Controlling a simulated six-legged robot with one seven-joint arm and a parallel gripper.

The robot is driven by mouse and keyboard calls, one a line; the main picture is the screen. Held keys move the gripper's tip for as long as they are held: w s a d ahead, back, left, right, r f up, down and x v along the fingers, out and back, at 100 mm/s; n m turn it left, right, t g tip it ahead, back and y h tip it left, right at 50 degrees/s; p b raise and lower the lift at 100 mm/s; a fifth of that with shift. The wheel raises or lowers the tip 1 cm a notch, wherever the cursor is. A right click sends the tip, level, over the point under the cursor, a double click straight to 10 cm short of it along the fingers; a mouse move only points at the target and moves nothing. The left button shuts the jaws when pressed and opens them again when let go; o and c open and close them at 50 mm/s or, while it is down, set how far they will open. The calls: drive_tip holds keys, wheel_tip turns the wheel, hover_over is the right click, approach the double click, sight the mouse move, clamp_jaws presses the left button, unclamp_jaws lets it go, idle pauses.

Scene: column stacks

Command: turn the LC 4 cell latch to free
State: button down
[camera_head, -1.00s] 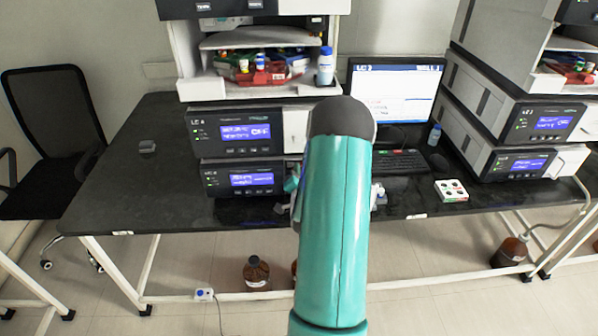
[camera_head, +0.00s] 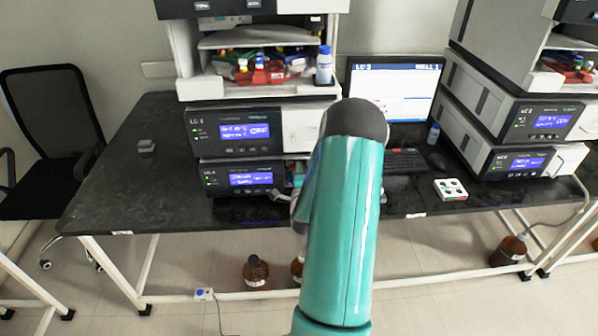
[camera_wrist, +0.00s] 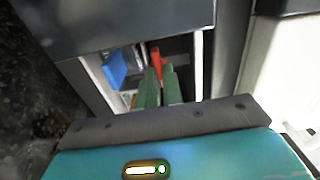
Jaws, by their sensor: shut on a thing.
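The LC 4 stack (camera_head: 235,130) stands left of centre on the black bench. In the head view its lower module (camera_head: 240,178) has an open bay (camera_head: 296,168) at its right end, partly hidden by my arm. The wrist view looks into this bay, where a red lever-like part, the cell latch (camera_wrist: 155,56), stands up at my fingertips. My gripper (camera_wrist: 160,82) has its two green fingers close together inside the bay, shut on the red latch. The exact grip and the latch's free or locked marking cannot be read. My teal arm covers the gripper in the head view.
A blue part (camera_wrist: 115,68) sits left of the latch inside the bay, with the bay walls close on both sides. A monitor (camera_head: 395,92), keyboard (camera_head: 405,160) and vial tray (camera_head: 450,189) are to the right. Brown bottles (camera_head: 256,271) stand on the floor.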

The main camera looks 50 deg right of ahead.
drive_tip(key=shift+a+m, duration=0.1)
drive_tip(key=shift+m, duration=0.2)
drive_tip(key=c, duration=1.5)
unclamp_jaws()
drive_tip(key=shift+c, duration=0.2)
drive_tip(key=v, duration=1.3)
drive_tip(key=shift+s+a, duration=0.25)
drive_tip(key=shift+s, duration=0.05)
